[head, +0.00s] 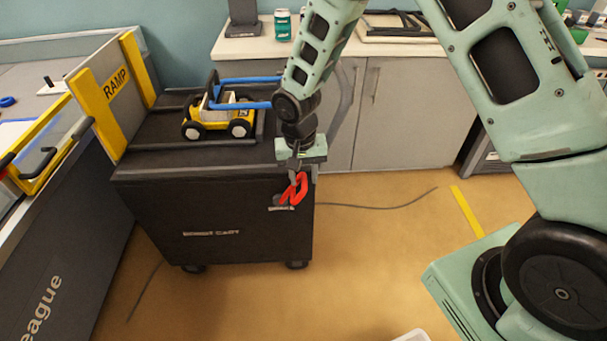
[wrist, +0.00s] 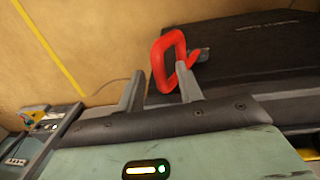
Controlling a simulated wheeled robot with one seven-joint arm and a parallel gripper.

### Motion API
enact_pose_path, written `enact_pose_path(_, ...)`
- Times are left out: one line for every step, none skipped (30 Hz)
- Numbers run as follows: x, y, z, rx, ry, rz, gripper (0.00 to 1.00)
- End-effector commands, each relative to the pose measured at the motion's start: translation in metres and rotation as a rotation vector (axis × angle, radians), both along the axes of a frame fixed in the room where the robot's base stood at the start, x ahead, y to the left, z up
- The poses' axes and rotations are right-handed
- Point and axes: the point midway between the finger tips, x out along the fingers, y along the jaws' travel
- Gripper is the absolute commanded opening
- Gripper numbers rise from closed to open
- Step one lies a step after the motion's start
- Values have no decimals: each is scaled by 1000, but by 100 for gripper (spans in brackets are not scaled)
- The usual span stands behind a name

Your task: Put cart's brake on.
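The black cart (head: 215,215) stands left of centre in the head view, with a red looped brake handle (head: 293,189) on its front face near the top right corner. My gripper (head: 298,176) points down just above this handle and partly hides it. In the wrist view my gripper (wrist: 160,72) has its two fingers apart. The red handle (wrist: 157,66) shows between and beyond them, partly behind the right finger. I cannot tell whether a finger touches it. A grey bracket (wrist: 202,54) shows beside the handle.
A yellow toy car (head: 216,123) sits on the cart top beside blue bars and a RAMP board (head: 116,85). A grey table (head: 50,225) stands close on the left, cabinets (head: 385,125) behind.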

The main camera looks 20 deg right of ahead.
Motion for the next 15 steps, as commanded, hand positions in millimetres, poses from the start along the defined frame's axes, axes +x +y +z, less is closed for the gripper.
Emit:
enact_pose_path(0,0,0,0,0,0,36)
enact_pose_path(0,0,0,0,0,0,33)
enact_pose_path(0,0,0,0,0,0,22)
enact_pose_path(0,0,0,0,0,0,14)
enact_pose_path(0,0,0,0,0,0,6)
enact_pose_path(0,0,0,0,0,0,0)
enact_pose_path(0,0,0,0,0,0,0)
enact_pose_path(0,0,0,0,0,0,0)
enact_pose_path(0,0,0,0,0,0,0)
enact_pose_path(0,0,0,0,0,0,0)
enact_pose_path(0,0,1,-1,0,0,0)
enact_pose_path(0,1,1,-3,1,0,0)
enact_pose_path(1,1,1,-5,1,1,0)
enact_pose_path(1,2,1,-9,2,1,0)
enact_pose_path(1,3,2,-15,3,1,0)
